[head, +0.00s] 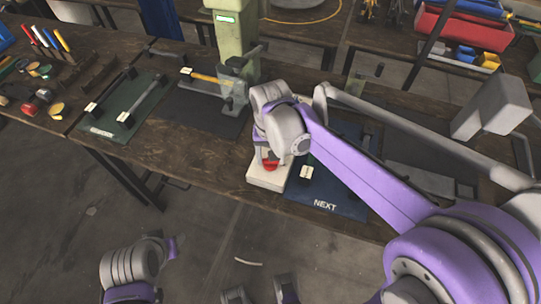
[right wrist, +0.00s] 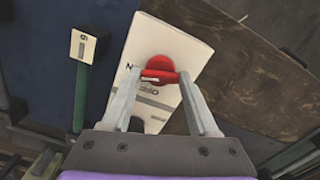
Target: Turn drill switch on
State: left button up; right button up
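The drill switch is a white box (head: 268,180) with a red knob (head: 270,165) on top, at the front edge of the table. In the right wrist view the box (right wrist: 152,112) lies tilted, with small dark print on it, and its red knob (right wrist: 160,66) sits between my fingertips. My right gripper (right wrist: 161,75) reaches down over the box, one finger on each side of the knob, and both fingertips appear to touch it. In the head view my wrist hides much of that gripper.
A dark blue mat (head: 325,187) marked NEXT lies right of the box. A green press (head: 233,40) stands behind, with a clamp lever beside it. A green mat (head: 125,105) with a dark bar lies at left, near screwdrivers (head: 45,38). The floor in front is open.

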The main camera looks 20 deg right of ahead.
jog(key=o, duration=0.4)
jog(key=shift+o, duration=0.2)
notch_tip(320, 180, up, 11)
jog(key=p, duration=0.1)
dwell(0.6)
jog(key=s+d+f+n+t+p, duration=0.1)
jog(key=s+d+f+t+p, duration=0.1)
jog(key=s, duration=0.5)
jog(key=s+d+f+n+t+p, duration=0.1)
jog(key=s+d+f+n+t, duration=0.1)
jog(key=s, duration=0.5)
notch_tip(320, 180, down, 3)
jog(key=shift+s+d+t+p, duration=0.15)
jog(key=shift+d+t+p, duration=0.25)
jog(key=shift+d+t, duration=0.55)
